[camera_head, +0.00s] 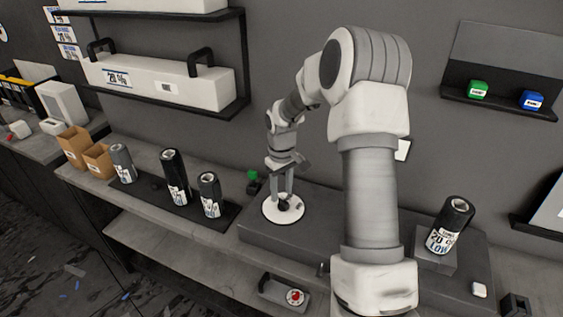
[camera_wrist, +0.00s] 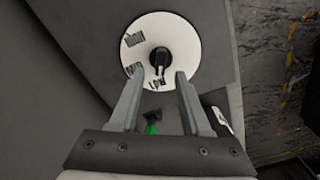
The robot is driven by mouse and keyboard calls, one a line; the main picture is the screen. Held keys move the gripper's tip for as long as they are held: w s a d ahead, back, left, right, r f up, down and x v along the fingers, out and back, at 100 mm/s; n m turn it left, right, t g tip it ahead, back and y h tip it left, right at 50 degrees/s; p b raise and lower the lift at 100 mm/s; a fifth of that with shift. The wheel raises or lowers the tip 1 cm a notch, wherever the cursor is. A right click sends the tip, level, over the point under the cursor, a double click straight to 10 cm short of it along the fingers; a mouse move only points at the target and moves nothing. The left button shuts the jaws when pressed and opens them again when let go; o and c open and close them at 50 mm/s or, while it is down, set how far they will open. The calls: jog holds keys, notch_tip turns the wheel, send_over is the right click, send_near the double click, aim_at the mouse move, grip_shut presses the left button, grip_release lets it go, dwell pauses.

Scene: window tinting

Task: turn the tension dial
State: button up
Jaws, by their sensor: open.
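The tension dial (camera_wrist: 178,32) is a white disc with a black knob (camera_wrist: 159,57) at its centre and dark lettering around it. In the wrist view the word LOW and other partly readable marks show. In the head view the dial (camera_head: 271,210) lies on the raised grey platform. My gripper (camera_wrist: 163,73) is open, its two fingers pointing at the dial with the knob between their tips in the picture. In the head view my gripper (camera_head: 283,196) is right over the dial. I cannot tell whether the fingers touch the knob.
Several dark film rolls (camera_head: 174,178) stand on a mat to the left. A small box with a red button (camera_head: 295,296) sits in front, lower down.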

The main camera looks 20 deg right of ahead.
aim_at(281, 198)
notch_tip(281, 198, up, 15)
dwell(0.6)
jog(key=s+a+r+m+t+h, duration=0.1)
jog(key=s+a+r, duration=0.2)
jog(key=s+r, duration=0.25)
jog(key=s+a+r+t, duration=0.2)
jog(key=s+a+r, duration=0.2)
jog(key=s, duration=0.3)
jog(key=s+a+m+t+y, duration=0.1)
jog(key=s+a+m+t, duration=0.1)
jog(key=s, duration=1.3)
jog(key=shift+a+f+t, duration=0.15)
jog(key=shift+a+t, duration=0.15)
jog(key=shift+a, duration=0.35)
